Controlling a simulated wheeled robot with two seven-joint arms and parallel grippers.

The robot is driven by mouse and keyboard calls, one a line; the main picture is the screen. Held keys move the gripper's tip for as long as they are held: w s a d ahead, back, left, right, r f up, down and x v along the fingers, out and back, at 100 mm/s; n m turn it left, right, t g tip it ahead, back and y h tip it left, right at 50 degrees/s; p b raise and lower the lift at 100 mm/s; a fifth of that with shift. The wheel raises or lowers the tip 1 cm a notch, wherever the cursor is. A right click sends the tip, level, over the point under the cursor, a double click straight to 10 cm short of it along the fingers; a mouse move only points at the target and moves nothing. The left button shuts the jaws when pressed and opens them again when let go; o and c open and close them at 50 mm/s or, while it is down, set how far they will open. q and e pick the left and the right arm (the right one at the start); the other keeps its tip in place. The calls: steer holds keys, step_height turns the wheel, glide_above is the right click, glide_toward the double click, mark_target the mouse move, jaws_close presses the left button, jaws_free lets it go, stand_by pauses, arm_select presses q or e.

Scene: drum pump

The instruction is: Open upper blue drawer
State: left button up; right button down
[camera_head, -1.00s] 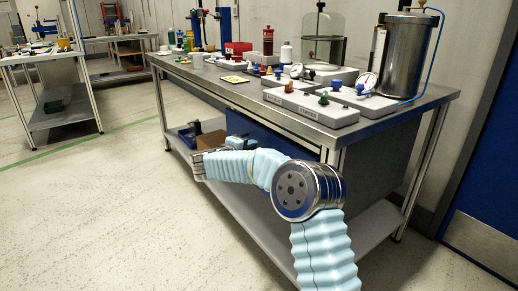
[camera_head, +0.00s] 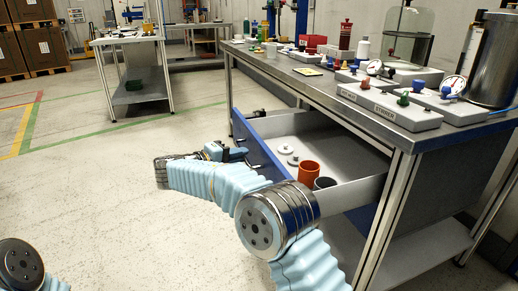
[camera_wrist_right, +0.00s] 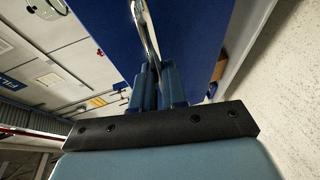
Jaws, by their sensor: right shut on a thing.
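The upper blue drawer (camera_head: 252,142) is pulled well out of the workbench, so its grey inside shows in the head view. My right gripper (camera_head: 236,153) is at the outer side of its blue front. In the right wrist view the gripper's two fingers (camera_wrist_right: 157,82) are shut on the drawer's metal handle (camera_wrist_right: 143,28), beside the blue drawer front (camera_wrist_right: 185,35). My left gripper is out of view; only part of my left arm shows at the lower left.
The drawer holds an orange-red cup (camera_head: 309,173), a dark cup and small pale discs (camera_head: 288,151). The workbench top (camera_head: 290,68) carries valve blocks, gauges, bottles and a metal vessel. The floor (camera_head: 100,215) left of the drawer is clear.

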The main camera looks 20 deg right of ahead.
steer(key=shift+s+a+p, duration=0.15)
steer(key=shift+a+p, duration=0.15)
steer(key=shift+a, duration=1.3)
steer(key=c, duration=1.2)
jaws_free()
steer(key=v, duration=1.3)
steer(key=shift+s+a+p, duration=0.2)
steer(key=shift+a+p, duration=0.1)
steer(key=shift+a, duration=0.05)
